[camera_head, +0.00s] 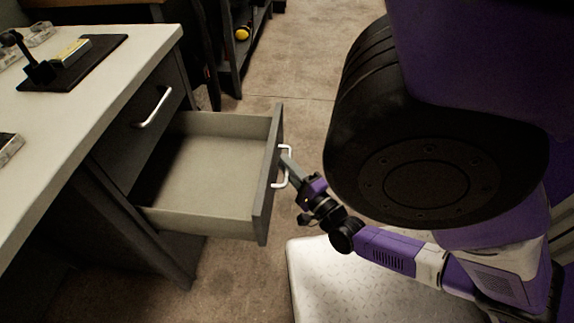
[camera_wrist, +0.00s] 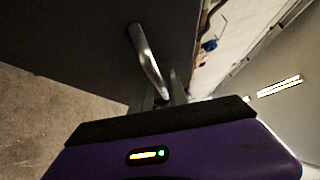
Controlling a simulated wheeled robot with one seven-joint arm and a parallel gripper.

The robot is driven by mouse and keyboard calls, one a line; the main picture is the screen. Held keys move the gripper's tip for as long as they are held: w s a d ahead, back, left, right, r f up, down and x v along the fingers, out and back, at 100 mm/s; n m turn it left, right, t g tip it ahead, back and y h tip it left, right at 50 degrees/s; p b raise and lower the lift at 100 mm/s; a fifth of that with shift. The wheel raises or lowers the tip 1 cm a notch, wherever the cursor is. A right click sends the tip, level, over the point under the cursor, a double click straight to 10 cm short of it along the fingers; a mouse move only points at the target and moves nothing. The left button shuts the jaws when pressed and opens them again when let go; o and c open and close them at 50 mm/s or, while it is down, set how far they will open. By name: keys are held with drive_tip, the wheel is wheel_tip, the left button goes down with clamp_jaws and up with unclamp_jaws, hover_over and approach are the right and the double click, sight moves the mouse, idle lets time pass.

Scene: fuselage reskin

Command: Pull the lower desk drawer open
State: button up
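The lower desk drawer (camera_head: 205,172) stands far out from the desk, and its empty, pale inside shows. Its front panel (camera_head: 268,190) carries a silver bar handle (camera_head: 289,152). My gripper (camera_head: 287,162) is at this handle, with its fingers close together across the bar. In the wrist view the handle (camera_wrist: 147,60) runs down to between my fingertips (camera_wrist: 163,92), and the gripper looks shut on it. The exact contact is partly hidden by the gripper body.
The upper drawer (camera_head: 140,120) is shut, with its own handle (camera_head: 153,108). The desk top (camera_head: 120,62) holds a black mat (camera_head: 95,72) with a small stand and box. A dark shelf (camera_head: 243,55) stands behind. Floor (camera_head: 290,70) is clear beyond the drawer.

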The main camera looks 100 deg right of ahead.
drive_tip(key=p+v, duration=0.1)
drive_tip(key=v, duration=0.7)
idle(0.6)
